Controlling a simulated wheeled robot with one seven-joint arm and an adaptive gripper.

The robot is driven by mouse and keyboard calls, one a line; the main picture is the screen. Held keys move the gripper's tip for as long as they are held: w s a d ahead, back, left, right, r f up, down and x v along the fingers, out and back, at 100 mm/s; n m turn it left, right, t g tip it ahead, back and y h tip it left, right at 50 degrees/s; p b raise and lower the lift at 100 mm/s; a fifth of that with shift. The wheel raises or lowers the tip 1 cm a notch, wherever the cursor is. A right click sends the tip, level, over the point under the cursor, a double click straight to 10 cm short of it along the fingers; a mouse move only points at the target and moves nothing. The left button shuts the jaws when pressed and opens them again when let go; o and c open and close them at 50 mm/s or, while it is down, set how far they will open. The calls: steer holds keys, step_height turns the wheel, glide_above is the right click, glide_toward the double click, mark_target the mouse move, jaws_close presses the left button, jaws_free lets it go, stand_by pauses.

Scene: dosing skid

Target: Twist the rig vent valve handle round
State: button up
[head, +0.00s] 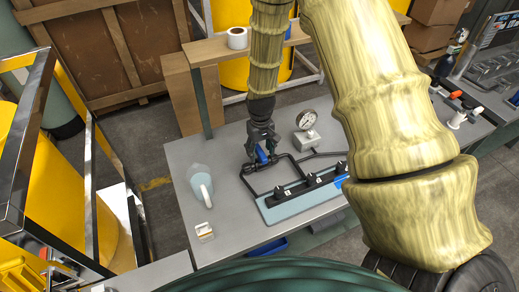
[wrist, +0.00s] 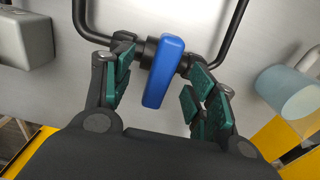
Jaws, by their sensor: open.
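The vent valve handle is a blue lever (wrist: 164,72) on a black pipe fitting, seen in the wrist view between my gripper's fingers. It also shows in the head view as a small blue part (head: 262,156) below my gripper. My gripper (wrist: 155,95) is open, with one green-padded finger on each side of the handle and a gap on both sides. In the head view my gripper (head: 262,160) points down over the black pipe loop (head: 283,160). The fingers partly hide the valve body there.
A pressure gauge (head: 307,120) on a grey block is to the right. A blue-grey panel with black fittings (head: 300,203) lies in front. A small card holder (head: 205,232) sits near the front.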

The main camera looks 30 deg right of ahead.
steer(key=shift+r+p, duration=1.7)
steer(key=shift+r, duration=1.1)
